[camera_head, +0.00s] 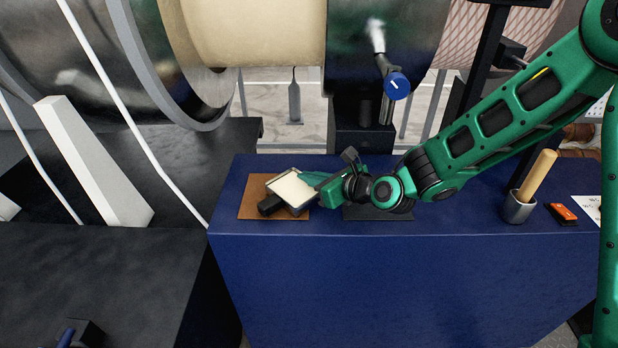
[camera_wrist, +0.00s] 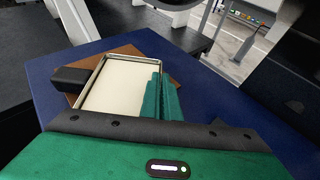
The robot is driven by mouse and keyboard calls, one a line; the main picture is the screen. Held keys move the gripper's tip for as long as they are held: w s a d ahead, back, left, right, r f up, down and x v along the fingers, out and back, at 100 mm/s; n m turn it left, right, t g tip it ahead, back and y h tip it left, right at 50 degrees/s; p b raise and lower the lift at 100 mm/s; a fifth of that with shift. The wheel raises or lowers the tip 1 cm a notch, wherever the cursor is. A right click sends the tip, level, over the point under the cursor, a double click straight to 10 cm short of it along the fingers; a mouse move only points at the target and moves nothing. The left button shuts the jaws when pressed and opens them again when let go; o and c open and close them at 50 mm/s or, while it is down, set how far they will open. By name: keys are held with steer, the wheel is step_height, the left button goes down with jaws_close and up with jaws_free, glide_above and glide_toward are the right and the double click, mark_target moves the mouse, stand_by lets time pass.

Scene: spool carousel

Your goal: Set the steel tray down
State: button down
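The steel tray (camera_head: 293,189) is a small shallow rectangle with a thin metal rim and a cream inside. It is over the brown mat (camera_head: 247,203) on the blue bench, turned at an angle to it. I cannot tell whether it touches the mat. My gripper (camera_head: 312,183) reaches in from the right, its green fingers close together on the tray's right edge. In the wrist view the tray (camera_wrist: 112,88) lies ahead, with the fingers (camera_wrist: 160,97) over its right rim. A black block (camera_head: 270,205) is at the tray's lower left, over the mat.
The blue bench top (camera_head: 450,222) is clear in front of my arm. A dark mat (camera_head: 380,213) lies under my wrist. A metal cup with a wooden handle (camera_head: 519,207) and an orange-black item (camera_head: 563,214) stand right. A blue-knobbed lever (camera_head: 397,86) and large spools are behind.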

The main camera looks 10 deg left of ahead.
steer(key=c, duration=2)
jaws_free()
steer(key=v, duration=1.2)
steer(key=shift+d, duration=0.1)
